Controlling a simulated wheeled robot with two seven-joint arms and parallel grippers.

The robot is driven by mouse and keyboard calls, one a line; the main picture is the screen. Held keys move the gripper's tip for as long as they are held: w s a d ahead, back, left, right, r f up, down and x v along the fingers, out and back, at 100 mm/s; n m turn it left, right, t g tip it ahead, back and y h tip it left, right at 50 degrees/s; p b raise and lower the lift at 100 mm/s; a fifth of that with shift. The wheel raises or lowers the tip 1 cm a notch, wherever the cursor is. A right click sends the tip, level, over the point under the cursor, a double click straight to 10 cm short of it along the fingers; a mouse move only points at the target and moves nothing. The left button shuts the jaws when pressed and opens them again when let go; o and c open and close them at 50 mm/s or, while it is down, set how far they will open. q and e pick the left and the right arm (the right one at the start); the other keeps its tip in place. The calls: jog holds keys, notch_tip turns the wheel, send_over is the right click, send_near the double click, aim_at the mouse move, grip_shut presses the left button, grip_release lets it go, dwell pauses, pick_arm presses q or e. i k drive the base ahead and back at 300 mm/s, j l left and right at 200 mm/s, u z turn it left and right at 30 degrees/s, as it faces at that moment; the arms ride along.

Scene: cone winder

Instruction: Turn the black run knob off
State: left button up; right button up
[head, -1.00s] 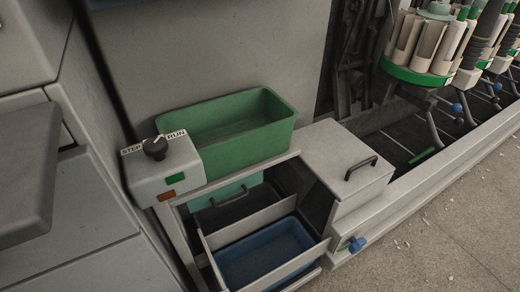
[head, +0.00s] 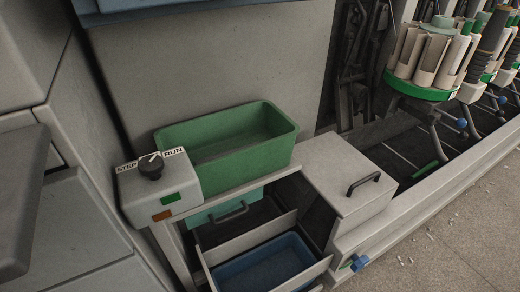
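The black run knob (head: 151,167) sits on top of a pale control box (head: 160,195) at the left of the head view. A white label strip with STEP and RUN lies behind the knob, STEP to the left and RUN to the right. The knob's white pointer mark leans up and to the right, toward the RUN side. Neither of my grippers shows in the head view.
A green open bin (head: 240,165) stands right of the control box. Below it are a teal drawer front and an open drawer with a blue tray (head: 265,265). A pale lidded box with a black handle (head: 364,184) is to the right. Machine panels rise close on the left.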

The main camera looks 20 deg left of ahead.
aim_at(152, 167)
jog(key=j+u, duration=0.15)
jog(key=u, duration=0.35)
jog(key=k+j+u, duration=0.1)
jog(key=u, duration=0.4)
